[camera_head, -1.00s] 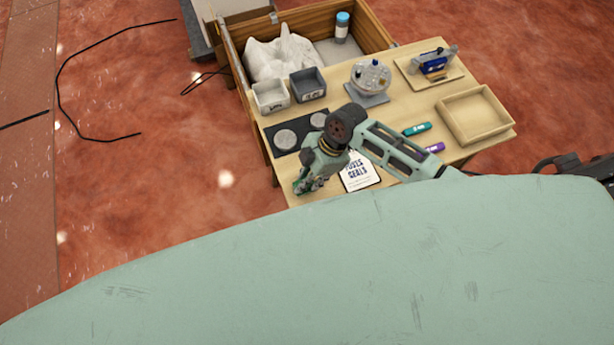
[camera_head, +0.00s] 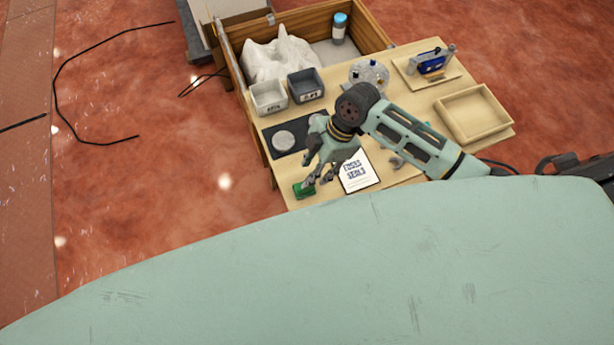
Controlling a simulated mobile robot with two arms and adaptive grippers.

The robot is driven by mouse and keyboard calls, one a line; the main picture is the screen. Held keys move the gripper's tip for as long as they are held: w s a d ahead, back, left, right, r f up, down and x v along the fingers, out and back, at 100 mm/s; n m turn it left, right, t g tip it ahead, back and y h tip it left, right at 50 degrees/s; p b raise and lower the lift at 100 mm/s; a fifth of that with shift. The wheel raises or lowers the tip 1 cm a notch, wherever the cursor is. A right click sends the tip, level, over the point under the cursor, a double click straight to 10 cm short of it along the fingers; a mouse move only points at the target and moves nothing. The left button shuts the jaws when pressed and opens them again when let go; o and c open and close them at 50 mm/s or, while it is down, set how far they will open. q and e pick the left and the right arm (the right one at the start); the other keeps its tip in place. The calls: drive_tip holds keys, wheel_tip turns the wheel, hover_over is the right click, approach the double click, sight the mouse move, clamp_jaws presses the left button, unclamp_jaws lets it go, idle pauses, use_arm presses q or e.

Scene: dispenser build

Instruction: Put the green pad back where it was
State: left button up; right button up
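The green pad (camera_head: 304,190) lies at the front left corner of the table in the head view. My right arm comes in from the right. Its gripper (camera_head: 318,181) is just right of the pad and above the table, with its fingers pointing down. The fingers look spread, with nothing seen between them. They seem apart from the pad, though the gap is small in this view. My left gripper is not in view.
A printed card (camera_head: 358,172) lies right of the gripper. Behind are a dark mat (camera_head: 284,153) with a grey disc (camera_head: 283,141), a white bin (camera_head: 269,97) and a grey bin (camera_head: 306,85). A wooden tray (camera_head: 473,113) stands at the right. My forearm covers the table's middle.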

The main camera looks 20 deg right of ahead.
drive_tip(key=v, duration=0.6)
drive_tip(key=shift+r+b, duration=0.15)
drive_tip(key=shift+b, duration=0.2)
